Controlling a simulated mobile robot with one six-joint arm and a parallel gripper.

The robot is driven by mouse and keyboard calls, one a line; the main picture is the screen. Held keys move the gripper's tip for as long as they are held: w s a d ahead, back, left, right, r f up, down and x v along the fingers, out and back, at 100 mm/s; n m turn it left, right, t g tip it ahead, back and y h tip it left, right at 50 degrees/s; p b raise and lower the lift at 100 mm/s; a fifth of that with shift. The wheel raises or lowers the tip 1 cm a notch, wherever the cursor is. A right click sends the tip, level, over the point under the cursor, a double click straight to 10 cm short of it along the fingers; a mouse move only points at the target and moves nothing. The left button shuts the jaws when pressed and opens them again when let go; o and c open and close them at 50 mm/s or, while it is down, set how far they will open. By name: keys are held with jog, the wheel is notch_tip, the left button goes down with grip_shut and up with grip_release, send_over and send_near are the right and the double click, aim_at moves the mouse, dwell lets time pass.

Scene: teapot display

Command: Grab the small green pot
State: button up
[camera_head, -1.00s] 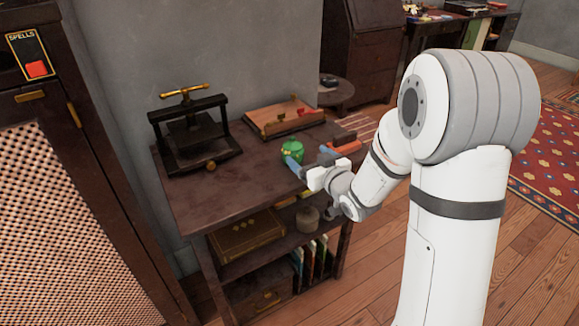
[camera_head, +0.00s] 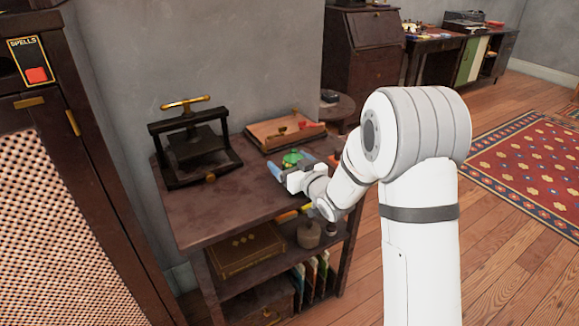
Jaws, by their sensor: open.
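The small green pot (camera_head: 292,158) stands on the top of the dark wooden table (camera_head: 225,207), toward its right part. My gripper (camera_head: 290,165) is open at the pot, with a blue finger at the pot's left side and another at its right. The gripper covers the lower part of the pot, so I cannot tell whether the fingers touch it.
A black press with a brass handle (camera_head: 187,145) stands on the table to the left. A wooden tray (camera_head: 272,139) lies behind the pot. An orange-red object (camera_head: 334,159) is right of the gripper, partly hidden. The front left tabletop is clear.

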jog(key=shift+c, duration=0.4)
jog(key=c, duration=1.1)
